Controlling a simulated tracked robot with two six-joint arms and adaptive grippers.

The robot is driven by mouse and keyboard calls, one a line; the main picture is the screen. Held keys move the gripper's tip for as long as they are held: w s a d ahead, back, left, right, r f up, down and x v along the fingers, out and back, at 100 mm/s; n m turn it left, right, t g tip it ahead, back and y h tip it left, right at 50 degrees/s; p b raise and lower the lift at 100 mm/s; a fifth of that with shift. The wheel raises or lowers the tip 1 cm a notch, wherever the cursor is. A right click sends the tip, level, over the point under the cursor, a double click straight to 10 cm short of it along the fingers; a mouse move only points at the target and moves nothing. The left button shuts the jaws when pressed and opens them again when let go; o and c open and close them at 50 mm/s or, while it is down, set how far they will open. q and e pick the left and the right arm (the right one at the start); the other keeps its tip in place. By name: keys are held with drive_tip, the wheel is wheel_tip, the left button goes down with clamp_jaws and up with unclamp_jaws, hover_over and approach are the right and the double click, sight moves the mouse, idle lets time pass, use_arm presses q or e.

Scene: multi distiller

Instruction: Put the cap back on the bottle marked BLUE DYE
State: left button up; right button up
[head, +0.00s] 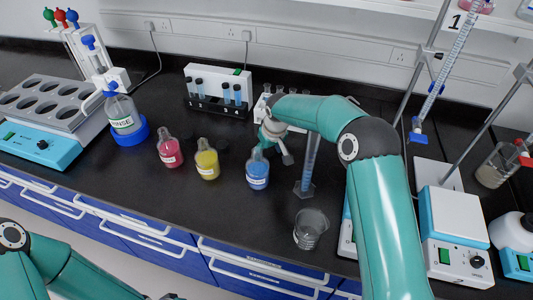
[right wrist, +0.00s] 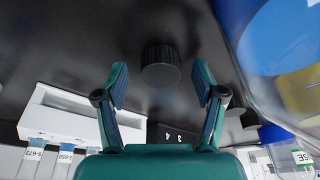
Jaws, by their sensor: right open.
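The bottle with blue liquid (head: 258,172) stands upright on the black bench, its label too small to read. It shows close up at the right edge of the right wrist view (right wrist: 268,40). My right gripper (head: 276,152) is just behind and beside it, partly hiding the area beyond. In the right wrist view, my right gripper (right wrist: 160,82) is open and empty. A black ribbed cap (right wrist: 160,66) is on the bench between and slightly beyond its fingertips. My left arm shows at the lower left; its gripper is out of frame.
Yellow (head: 207,164) and red (head: 170,152) bottles stand left of the blue one. A second dark cap (right wrist: 250,118) lies nearby. A tube rack (head: 217,108) stands behind. A measuring cylinder (head: 308,165) and beaker (head: 310,230) stand to the right. The front middle bench is clear.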

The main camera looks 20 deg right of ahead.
sight(268, 152)
drive_tip(key=shift+c, duration=0.3)
drive_tip(key=c, duration=0.7)
drive_tip(key=shift+r, duration=0.1)
wheel_tip(268, 152, up, 20)
drive_tip(key=shift+f, duration=0.1)
idle(0.4)
